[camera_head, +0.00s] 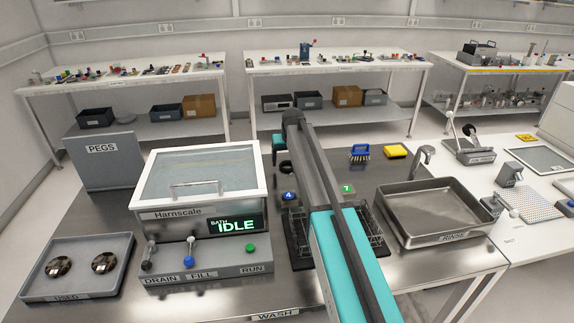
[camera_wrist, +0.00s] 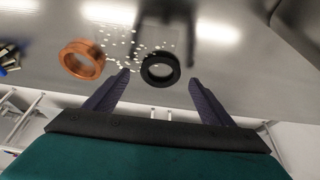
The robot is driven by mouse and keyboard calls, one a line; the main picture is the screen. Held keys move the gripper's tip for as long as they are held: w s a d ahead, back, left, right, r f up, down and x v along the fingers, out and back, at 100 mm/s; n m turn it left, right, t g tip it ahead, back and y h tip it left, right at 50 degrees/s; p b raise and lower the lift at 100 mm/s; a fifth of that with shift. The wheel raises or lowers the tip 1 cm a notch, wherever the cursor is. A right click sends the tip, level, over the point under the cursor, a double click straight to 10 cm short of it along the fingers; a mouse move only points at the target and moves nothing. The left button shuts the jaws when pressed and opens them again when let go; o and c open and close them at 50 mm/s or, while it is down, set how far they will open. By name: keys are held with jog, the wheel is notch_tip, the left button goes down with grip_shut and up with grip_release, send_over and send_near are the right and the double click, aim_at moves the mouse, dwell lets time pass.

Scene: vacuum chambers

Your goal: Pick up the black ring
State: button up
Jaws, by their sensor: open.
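The black ring (camera_wrist: 160,69) shows in the wrist view, lying on the shiny steel surface with its hole facing the camera. My gripper (camera_wrist: 158,80) is open and empty. Its two dark fingers stand apart, one to the left and one to the right of the ring in the picture, with the ring just ahead of the gap between them. I cannot tell how high the fingers are above the surface. In the head view my arm covers the middle of the steel table, and a small dark round shape beside it may be the ring.
An orange-brown ring (camera_wrist: 82,60) lies left of the black ring, with white specks between them. On the table stand the Harnscale bath (camera_head: 200,185) showing IDLE, the PEGS bin (camera_head: 100,160), the USED tray (camera_head: 80,268), the RINSE basin (camera_head: 435,210) and a blue brush (camera_head: 360,152).

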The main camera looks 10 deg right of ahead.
jog(key=shift+w+f, duration=0.25)
jog(key=shift+f, duration=0.45)
jog(key=c, duration=1.1)
jog(key=shift+r, duration=0.15)
jog(key=shift+r+b, duration=0.7)
jog(key=shift+r, duration=0.75)
jog(key=shift+s+r, duration=0.15)
jog(key=shift+s, duration=0.1)
jog(key=s+b, duration=0.1)
jog(key=s, duration=0.4)
jog(key=s+d+r+b, duration=0.1)
jog(key=s, duration=0.4)
jog(key=s+d+b, duration=0.1)
jog(key=s, duration=0.4)
jog(key=shift+s+r+b, duration=0.2)
jog(key=shift+r+b, duration=0.1)
jog(key=shift+b, duration=0.1)
